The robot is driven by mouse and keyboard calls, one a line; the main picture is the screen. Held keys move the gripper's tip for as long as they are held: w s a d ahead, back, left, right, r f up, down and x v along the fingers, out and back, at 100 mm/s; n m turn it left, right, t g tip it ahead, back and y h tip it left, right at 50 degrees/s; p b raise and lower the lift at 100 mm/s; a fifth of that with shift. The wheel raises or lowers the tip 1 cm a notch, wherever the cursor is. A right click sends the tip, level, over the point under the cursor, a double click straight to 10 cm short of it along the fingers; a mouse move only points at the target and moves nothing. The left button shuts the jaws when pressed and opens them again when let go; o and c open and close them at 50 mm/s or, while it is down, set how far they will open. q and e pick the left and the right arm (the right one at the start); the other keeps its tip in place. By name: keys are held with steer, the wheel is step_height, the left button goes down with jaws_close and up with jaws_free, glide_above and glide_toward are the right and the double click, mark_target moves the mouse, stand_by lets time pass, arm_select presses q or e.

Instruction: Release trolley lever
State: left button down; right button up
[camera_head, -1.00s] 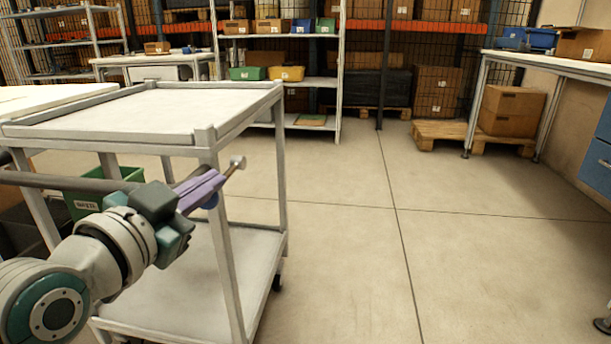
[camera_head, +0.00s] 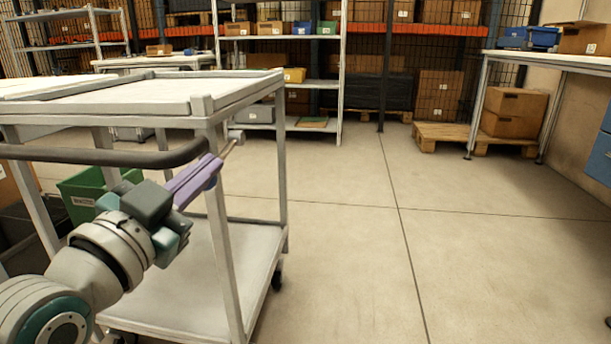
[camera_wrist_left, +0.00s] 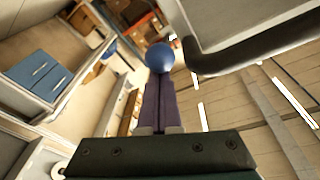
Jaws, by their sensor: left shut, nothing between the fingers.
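The trolley is a white metal cart with a top tray (camera_head: 130,95) and a lower shelf (camera_head: 185,275). Its dark curved handle bar (camera_head: 110,155) crosses the near side; part of it shows in the wrist view (camera_wrist_left: 255,52). The trolley lever has a grey end (camera_head: 236,136) by the near right post, a thin rod, and what looks like its blue ball knob (camera_head: 211,183). The knob shows in the wrist view (camera_wrist_left: 160,58). My left gripper (camera_head: 215,163) is shut and empty, its purple fingertips at the lever, partly hiding it; contact cannot be told. My right gripper is not in view.
A green bin (camera_head: 80,205) stands behind the trolley's left side. Shelving (camera_head: 341,90) with boxes lines the back. A pallet with cartons (camera_head: 515,110) and a workbench (camera_head: 560,60) are at right. The floor (camera_head: 400,240) right of the trolley is clear.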

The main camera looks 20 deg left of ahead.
arm_select(q)
steer(key=w+a+f+m+t+b, duration=0.1)
steer(key=w+f+t+b, duration=0.3)
steer(key=f+b, duration=0.8)
steer(key=w+b, duration=0.2)
steer(key=b, duration=0.5)
steer(key=shift+w+a+f+t+h, duration=0.25)
steer(key=shift+w+a+t+h, duration=0.05)
steer(key=shift+w+a+t, duration=0.1)
